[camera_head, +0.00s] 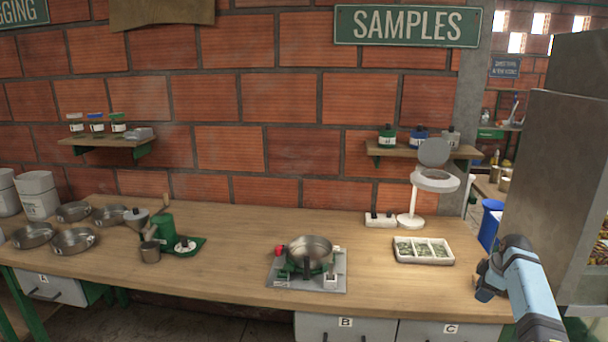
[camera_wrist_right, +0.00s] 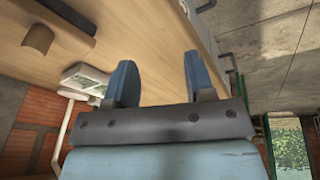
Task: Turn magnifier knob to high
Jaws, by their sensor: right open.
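A white magnifier (camera_head: 435,181) with a ring head, a raised grey lid and a round base stands at the right back of the wooden bench. A small white box (camera_head: 380,219) with dark knob-like parts sits just left of its base. I cannot read any setting on it. My right gripper (camera_head: 486,284) is at the bench's right front edge, in front of and to the right of the magnifier, touching neither. In the right wrist view its blue fingers (camera_wrist_right: 158,72) are apart and empty, with the magnifier stand (camera_wrist_right: 62,135) at the left. My left gripper is out of view.
A white sample tray (camera_head: 423,260) lies between my right gripper and the magnifier. A scale with a metal pan (camera_head: 309,249) stands mid-bench. A shelf (camera_head: 424,151) with jars hangs behind the magnifier. A grey cabinet (camera_head: 560,180) stands at the right.

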